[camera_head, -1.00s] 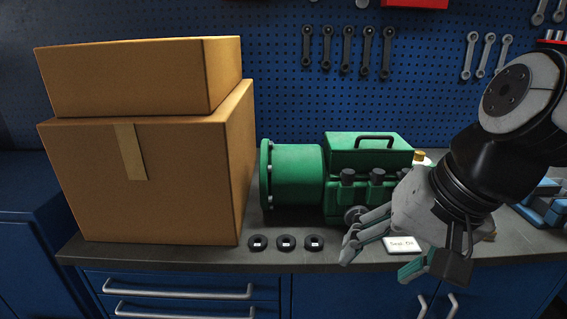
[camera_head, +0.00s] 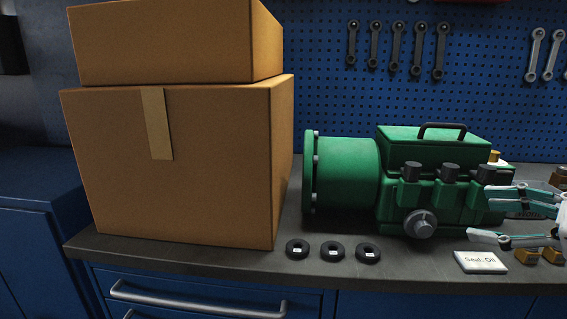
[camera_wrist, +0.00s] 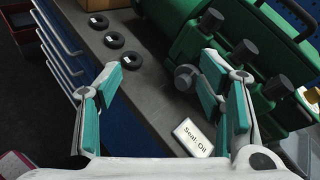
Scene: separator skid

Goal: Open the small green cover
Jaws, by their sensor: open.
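A green machine (camera_head: 345,175) lies on the workbench, with a round flanged end at its left. Its boxy right part has a green cover (camera_head: 395,134) on top with a dark handle (camera_head: 441,127); the cover looks shut. Several black caps line the front below it, above a grey round knob (camera_head: 419,224). My gripper (camera_head: 480,212) is open and empty at the right edge, in front of the machine's right end and apart from the handle. In the wrist view my open fingers (camera_wrist: 160,66) frame bench top; the handle (camera_wrist: 305,25) is at upper right.
Two stacked cardboard boxes (camera_head: 180,165) stand at the left of the bench. Three black rings (camera_head: 332,251) and a "Seal: Oil" card (camera_head: 480,262) lie near the front edge. Brass-coloured parts (camera_head: 526,256) lie by my gripper. Wrenches (camera_head: 397,45) hang on the pegboard behind.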

